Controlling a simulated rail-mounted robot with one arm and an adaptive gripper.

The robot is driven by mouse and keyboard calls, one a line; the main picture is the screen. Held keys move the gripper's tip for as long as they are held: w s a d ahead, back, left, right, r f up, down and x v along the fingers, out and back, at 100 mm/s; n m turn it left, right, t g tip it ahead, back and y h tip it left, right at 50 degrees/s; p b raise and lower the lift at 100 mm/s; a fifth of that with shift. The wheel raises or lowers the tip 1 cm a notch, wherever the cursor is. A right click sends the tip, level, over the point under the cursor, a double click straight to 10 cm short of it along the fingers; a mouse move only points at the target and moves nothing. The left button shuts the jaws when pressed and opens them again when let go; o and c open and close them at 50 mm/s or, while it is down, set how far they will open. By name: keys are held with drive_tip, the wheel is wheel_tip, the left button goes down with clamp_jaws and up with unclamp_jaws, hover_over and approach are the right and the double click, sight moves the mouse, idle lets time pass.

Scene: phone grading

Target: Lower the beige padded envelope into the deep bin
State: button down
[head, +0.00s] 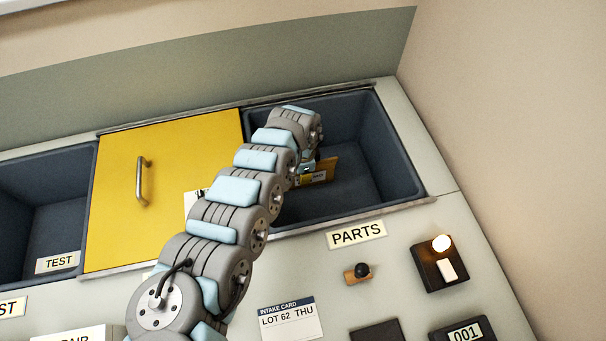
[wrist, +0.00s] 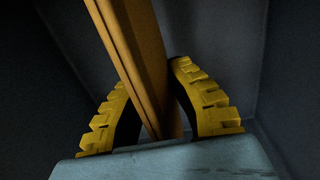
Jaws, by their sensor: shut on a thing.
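The padded envelope (head: 325,171) shows as a tan-orange piece inside the deep bin (head: 400,155) marked PARTS. My gripper (head: 305,170) is inside the bin's opening, mostly hidden by my arm in the head view. In the wrist view the yellow fingers of my gripper (wrist: 158,105) are shut on the envelope (wrist: 148,55), one on each side. The envelope stands edge-on and slightly tilted between them. Dark bin walls (wrist: 215,35) surround it. I cannot tell whether its lower end touches the bin floor.
A yellow cover (head: 200,130) with a handle lies left of the PARTS bin, and a TEST bin (head: 40,220) is at the far left. The counter in front holds an intake card (head: 291,320), a black knob (head: 361,270) and a lamp box (head: 440,262). A wall rises on the right.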

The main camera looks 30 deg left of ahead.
drive_tip(key=shift+f+b, duration=1)
drive_tip(key=shift+f, duration=1.85)
drive_tip(key=c, duration=1.1)
unclamp_jaws()
drive_tip(key=shift+o, duration=0.2)
drive_tip(key=shift+r, duration=0.1)
drive_tip(key=shift+r, duration=5.9)
